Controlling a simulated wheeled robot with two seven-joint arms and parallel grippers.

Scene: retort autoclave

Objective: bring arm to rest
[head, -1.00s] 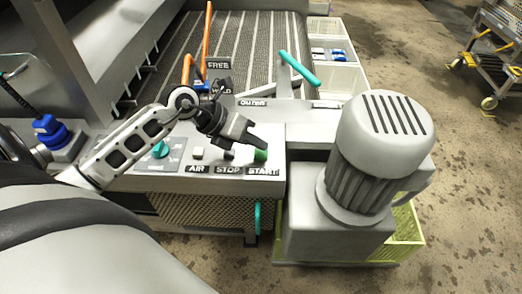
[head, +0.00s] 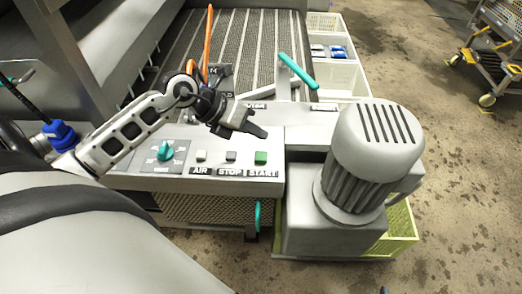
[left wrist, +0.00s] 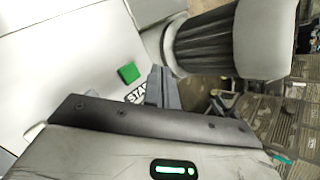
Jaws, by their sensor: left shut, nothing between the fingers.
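My left gripper (head: 248,128) is shut and empty. In the head view it hangs above the control panel (head: 180,183), just behind the green START button (head: 261,158), and appears apart from it. The grey STOP button (head: 231,156), the AIR button (head: 201,156) and a teal dial (head: 165,151) sit to the left of START. The left wrist view shows the shut fingers (left wrist: 163,88) beside the green START button (left wrist: 128,73), with its label partly covered. My right gripper is in neither view.
A teal lever (head: 297,70) and an orange bar (head: 207,45) rise behind the panel. White bins (head: 340,78) line the back. A wheeled cart (head: 490,55) stands far right on open floor.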

